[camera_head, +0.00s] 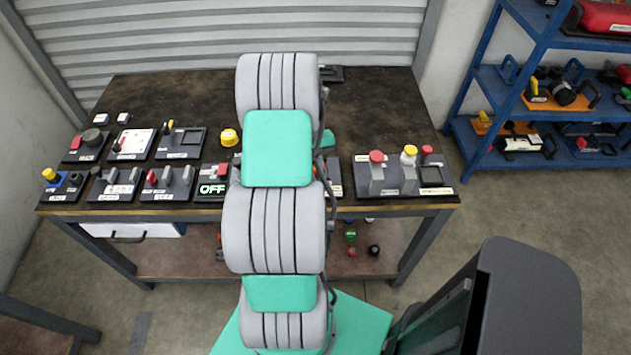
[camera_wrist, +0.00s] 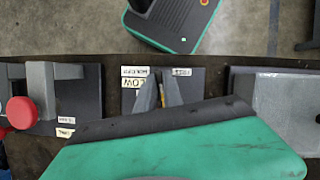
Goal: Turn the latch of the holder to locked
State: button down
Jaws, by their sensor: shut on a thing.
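The holder (camera_wrist: 190,76) is a dark panel with white labels in the wrist view; one label seems to read FREE and another is upside down and hard to read. My gripper (camera_wrist: 160,90) is over this panel, its two grey fingers close together around a small yellowish part, which I take to be the latch (camera_wrist: 162,100). Most of the latch is hidden by the fingers and my green gripper body, so its angle cannot be told. In the head view my arm covers the gripper and latch; only a strip of a panel (camera_head: 335,178) shows beside the arm.
In the wrist view a red-knobbed device (camera_wrist: 22,112) is left of the holder, and another dark panel (camera_wrist: 238,90) is to the right. The workbench (camera_head: 390,105) has several control panels at its left. A blue shelf (camera_head: 487,75) stands at the right.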

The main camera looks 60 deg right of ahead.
jog(key=shift+d+m+t+b, duration=0.15)
jog(key=shift+m+t+b, duration=0.35)
jog(key=shift+m+b, duration=0.65)
jog(key=shift+m+y, duration=0.3)
jog(key=shift+m, duration=0.05)
jog(key=c, duration=1.5)
grip_release()
jog(key=v, duration=0.7)
jog(key=shift+d+r, duration=0.1)
jog(key=shift+r, duration=0.3)
